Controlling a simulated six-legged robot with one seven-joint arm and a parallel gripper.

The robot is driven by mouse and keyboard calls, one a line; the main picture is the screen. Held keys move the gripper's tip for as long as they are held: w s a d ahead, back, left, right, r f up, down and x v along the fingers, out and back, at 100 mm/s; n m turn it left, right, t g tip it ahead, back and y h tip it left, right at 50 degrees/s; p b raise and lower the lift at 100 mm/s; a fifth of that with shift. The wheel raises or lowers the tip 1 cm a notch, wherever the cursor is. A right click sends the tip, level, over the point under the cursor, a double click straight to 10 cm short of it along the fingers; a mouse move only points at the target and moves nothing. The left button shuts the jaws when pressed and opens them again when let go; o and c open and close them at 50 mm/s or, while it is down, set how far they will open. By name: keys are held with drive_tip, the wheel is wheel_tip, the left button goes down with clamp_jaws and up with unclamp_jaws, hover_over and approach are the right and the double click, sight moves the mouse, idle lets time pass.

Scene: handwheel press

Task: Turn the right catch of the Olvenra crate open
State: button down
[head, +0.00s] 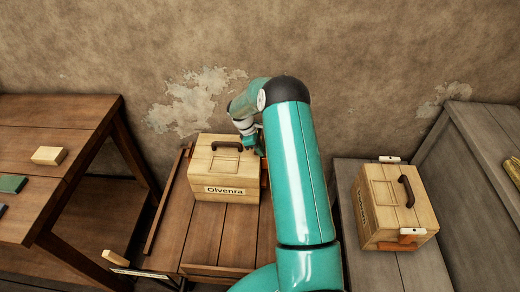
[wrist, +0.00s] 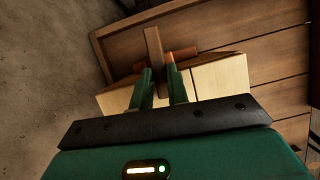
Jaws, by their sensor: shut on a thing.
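The Olvenra crate (head: 208,178), a pale wooden box with a dark handle on its lid and a name label on its front, stands on a brown plank table. My gripper (head: 256,146) is at its right side, partly hidden behind my teal arm. In the wrist view my gripper (wrist: 160,72) has its green fingers closed on the right catch (wrist: 154,48). The catch shows as a brown bar standing out past the fingertips, with copper-coloured pieces beside it. The pale crate (wrist: 220,80) lies behind the fingers. How far the catch is turned is hard to tell.
A second wooden crate (head: 400,212) with a dark handle and catches at its ends stands on a grey table (head: 352,180) to the right. A brown table (head: 60,115) at left holds a pale block (head: 49,155). The wall is close behind.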

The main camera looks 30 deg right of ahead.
drive_tip(key=m, duration=0.2)
drive_tip(key=m+g+y, duration=0.1)
drive_tip(key=shift+w+d+m, duration=0.25)
drive_tip(key=shift+d+m, duration=0.05)
drive_tip(key=shift+m, duration=0.1)
drive_tip(key=m+y, duration=0.1)
drive_tip(key=m, duration=0.3)
drive_tip(key=shift+w+d+m+y, duration=0.1)
drive_tip(key=shift+d+m+y, duration=0.2)
drive_tip(key=shift+d+y, duration=0.1)
drive_tip(key=m, duration=0.2)
drive_tip(key=m+y, duration=0.1)
drive_tip(key=m, duration=0.1)
drive_tip(key=shift+d+m+y, duration=0.3)
drive_tip(key=shift+d, duration=0.05)
drive_tip(key=shift+s+d+m+y, duration=0.15)
drive_tip(key=shift+m+y, duration=0.2)
drive_tip(key=shift+m, duration=0.6)
drive_tip(key=shift+s+d+m+y, duration=0.1)
drive_tip(key=shift+m+y, duration=0.25)
drive_tip(key=shift+m, duration=0.6)
drive_tip(key=shift+t, duration=0.3)
drive_tip(key=c, duration=1.4)
unclamp_jaws()
drive_tip(key=shift+o, duration=0.2)
drive_tip(key=shift+r, duration=0.15)
